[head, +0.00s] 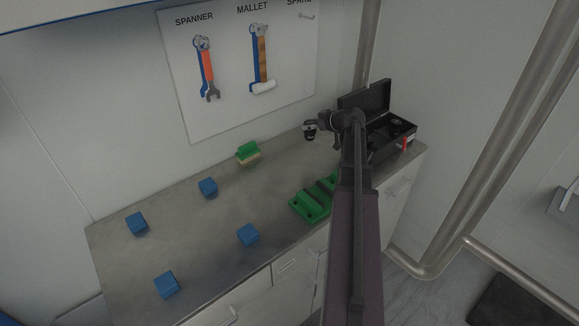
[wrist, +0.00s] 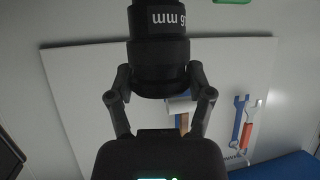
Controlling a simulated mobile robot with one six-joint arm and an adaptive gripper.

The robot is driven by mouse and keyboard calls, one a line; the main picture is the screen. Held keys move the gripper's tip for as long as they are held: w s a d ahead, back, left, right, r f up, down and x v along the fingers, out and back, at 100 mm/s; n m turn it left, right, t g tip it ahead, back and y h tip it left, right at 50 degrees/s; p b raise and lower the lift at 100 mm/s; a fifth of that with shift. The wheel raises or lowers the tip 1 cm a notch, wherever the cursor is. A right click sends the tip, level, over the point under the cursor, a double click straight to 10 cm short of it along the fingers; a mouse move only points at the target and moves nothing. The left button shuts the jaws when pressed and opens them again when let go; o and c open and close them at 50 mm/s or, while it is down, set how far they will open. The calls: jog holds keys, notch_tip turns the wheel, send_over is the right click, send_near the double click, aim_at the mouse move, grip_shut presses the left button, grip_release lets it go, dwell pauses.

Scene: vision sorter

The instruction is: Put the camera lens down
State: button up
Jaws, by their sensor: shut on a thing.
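The camera lens (wrist: 158,52) is a black cylinder with white "mm" lettering, seen in the wrist view. My gripper (wrist: 160,80) is shut on it, one finger on each side. In the head view my gripper (head: 325,121) holds the lens (head: 309,131) over the back right of the metal counter (head: 190,255), left of the open black case. I cannot tell how high above the counter it is. My arm hides part of the counter and part of the case.
The open black case (head: 372,97) stands at the counter's right end. Left of my arm are a green holder (head: 311,206), a green-backed brush (head: 248,154) and several blue blocks (head: 248,235). A tool board (head: 235,110) is on the wall behind. The counter between them is clear.

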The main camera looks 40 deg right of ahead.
aim_at(310, 138)
jog(key=shift+f, duration=0.15)
notch_tip(310, 138, down, 6)
jog(key=b, duration=0.6)
dwell(0.5)
jog(key=shift+f+b, duration=1.9)
jog(key=shift+b, duration=0.15)
jog(key=shift+f, duration=0.1)
jog(key=o, duration=1.3)
jog(key=shift+s+r, duration=0.2)
jog(key=shift+r, duration=0.15)
jog(key=shift+p+v, duration=1.8)
jog(key=shift+v, duration=1.65)
